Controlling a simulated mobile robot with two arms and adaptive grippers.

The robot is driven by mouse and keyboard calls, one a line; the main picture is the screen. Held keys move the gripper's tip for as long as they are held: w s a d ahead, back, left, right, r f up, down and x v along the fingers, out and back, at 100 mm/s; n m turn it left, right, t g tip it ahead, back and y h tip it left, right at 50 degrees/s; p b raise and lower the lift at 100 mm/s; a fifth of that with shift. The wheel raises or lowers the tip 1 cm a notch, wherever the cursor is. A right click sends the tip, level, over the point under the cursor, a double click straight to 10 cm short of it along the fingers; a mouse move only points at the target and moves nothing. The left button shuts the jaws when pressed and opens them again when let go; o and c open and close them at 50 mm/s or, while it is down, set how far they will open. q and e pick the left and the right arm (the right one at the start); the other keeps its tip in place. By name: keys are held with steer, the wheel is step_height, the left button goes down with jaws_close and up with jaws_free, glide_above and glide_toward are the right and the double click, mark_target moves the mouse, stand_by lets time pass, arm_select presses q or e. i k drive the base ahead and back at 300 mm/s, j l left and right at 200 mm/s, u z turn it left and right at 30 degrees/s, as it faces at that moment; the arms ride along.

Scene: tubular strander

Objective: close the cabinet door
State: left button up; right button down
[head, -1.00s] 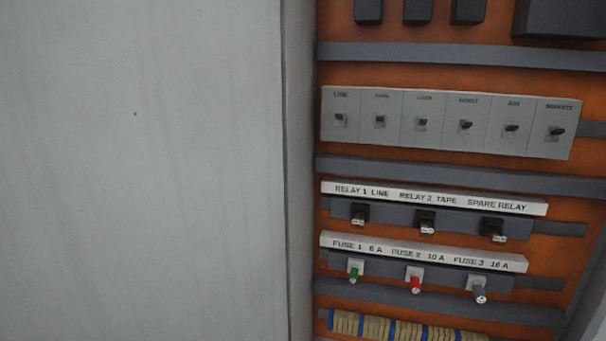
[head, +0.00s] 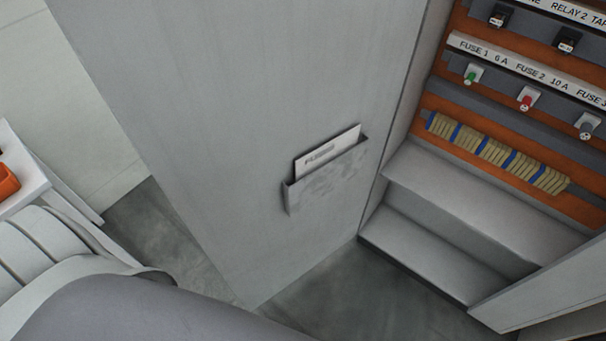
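The grey cabinet door (head: 230,90) stands open in the head view, filling the middle, with its inner face toward me. A pocket (head: 330,176) on it holds a white card (head: 327,150) marked with fuse lettering. The door's hinge side meets the cabinet at the right; its free edge runs down the left to a lower corner near the floor. The open cabinet (head: 480,205) shows an orange panel (head: 478,122) with fuses and terminals. Neither gripper is in view. A grey rounded shape, probably my own arm, covers the lower left.
A white stand (head: 25,180) with an orange item (head: 6,181) is at the left edge. Grey floor (head: 365,295) shows clear below the door and in front of the cabinet. A pale wall (head: 75,120) is behind the door at left.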

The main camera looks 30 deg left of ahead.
mark_target(220, 100)
steer(key=k+j+z, duration=0.3)
steer(key=k+j, duration=0.15)
steer(key=k+j+z, duration=0.3)
steer(key=k+j, duration=0.15)
steer(key=j+z, duration=0.4)
steer(key=j, duration=0.7)
steer(key=j+z, duration=0.35)
steer(key=j, duration=0.75)
